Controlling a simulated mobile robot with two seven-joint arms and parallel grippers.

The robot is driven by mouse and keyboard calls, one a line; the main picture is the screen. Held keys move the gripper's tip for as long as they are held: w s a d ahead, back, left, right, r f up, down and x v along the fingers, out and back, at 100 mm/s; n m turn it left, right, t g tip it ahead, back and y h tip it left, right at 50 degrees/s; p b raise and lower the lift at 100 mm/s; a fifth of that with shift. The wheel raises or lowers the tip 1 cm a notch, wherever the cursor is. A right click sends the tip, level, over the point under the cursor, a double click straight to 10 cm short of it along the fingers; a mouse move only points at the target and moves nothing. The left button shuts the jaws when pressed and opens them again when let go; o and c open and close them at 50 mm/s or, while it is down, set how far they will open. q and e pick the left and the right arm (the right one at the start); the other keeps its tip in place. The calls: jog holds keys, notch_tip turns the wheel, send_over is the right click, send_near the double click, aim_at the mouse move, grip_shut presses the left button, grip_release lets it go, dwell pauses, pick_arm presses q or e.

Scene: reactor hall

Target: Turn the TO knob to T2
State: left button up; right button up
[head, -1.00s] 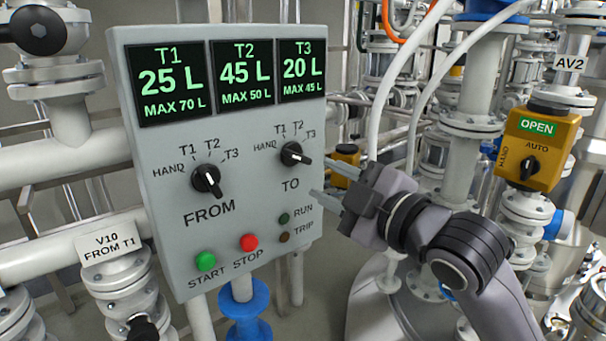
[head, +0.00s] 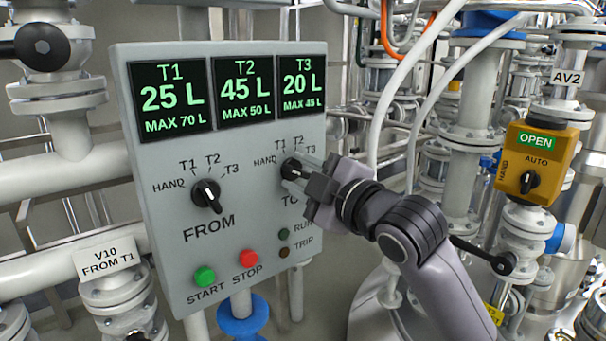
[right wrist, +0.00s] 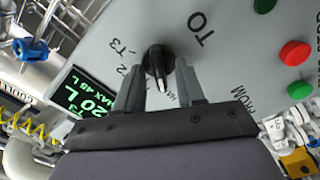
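The TO knob (head: 289,168) is a black rotary knob on the right half of the grey control panel (head: 240,265). Labels HAND, T1, T2 and T3 arc above it. My right gripper (head: 302,174) is at this knob and partly covers it and the TO lettering. In the right wrist view the knob (right wrist: 158,60) lies between the two spread fingers of my right gripper (right wrist: 158,88), with gaps visible at the sides. Its white mark shows toward the gripper; I cannot tell which label it indicates. My left gripper is not in view.
The FROM knob (head: 206,195) is left of the TO knob. The green START button (head: 205,276) and red STOP button (head: 249,259) are below. Displays (head: 244,90) top the panel. Pipes and a yellow AV2 actuator (head: 530,165) stand to the right.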

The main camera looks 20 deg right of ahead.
grip_shut()
